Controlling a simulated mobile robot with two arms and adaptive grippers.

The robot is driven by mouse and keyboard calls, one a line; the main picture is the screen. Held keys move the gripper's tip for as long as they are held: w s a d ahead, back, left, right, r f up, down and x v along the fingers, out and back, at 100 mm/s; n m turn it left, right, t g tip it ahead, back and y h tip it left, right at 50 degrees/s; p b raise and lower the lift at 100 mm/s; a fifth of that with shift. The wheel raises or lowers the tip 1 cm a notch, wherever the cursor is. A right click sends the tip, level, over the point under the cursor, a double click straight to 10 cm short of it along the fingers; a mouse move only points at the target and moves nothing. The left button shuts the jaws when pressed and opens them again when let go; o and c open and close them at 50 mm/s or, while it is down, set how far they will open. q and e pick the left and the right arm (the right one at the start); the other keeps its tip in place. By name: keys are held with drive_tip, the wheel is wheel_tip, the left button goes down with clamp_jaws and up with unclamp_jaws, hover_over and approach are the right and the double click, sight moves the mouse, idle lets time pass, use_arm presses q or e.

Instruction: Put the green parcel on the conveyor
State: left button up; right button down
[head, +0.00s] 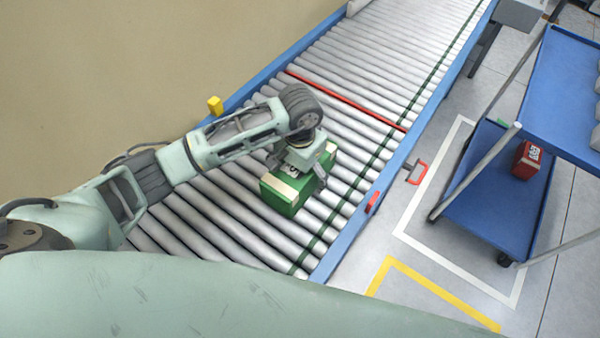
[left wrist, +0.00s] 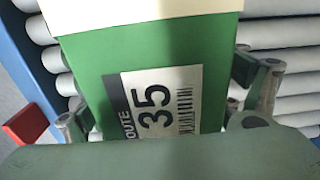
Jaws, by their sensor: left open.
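The green parcel (head: 284,194) sits on the rollers of the conveyor (head: 215,223) in the head view. In the left wrist view the parcel (left wrist: 92,75) fills the middle, with a white label reading "ROUTE 35" and a pale strip along its top. My left gripper (head: 302,172) is over the parcel, its fingers open on either side of it. The fingers also show at both sides of the parcel in the left wrist view (left wrist: 165,110). My right gripper is not in view.
A blue cart (head: 490,215) with a red box (head: 527,160) on its lower shelf stands right of the conveyor. A red bar (head: 345,100) crosses the rollers beyond the parcel. A yellow block (head: 215,105) sits at the conveyor's far-left edge. The rollers beyond the bar are clear.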

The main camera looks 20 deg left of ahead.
use_arm(q)
drive_tip(key=shift+r+p, duration=0.2)
drive_tip(key=shift+p, duration=0.1)
wheel_tip(320, 180, up, 11)
drive_tip(key=shift+r+b, duration=0.15)
drive_tip(key=shift+b, duration=1.1)
drive_tip(key=shift+r, duration=0.25)
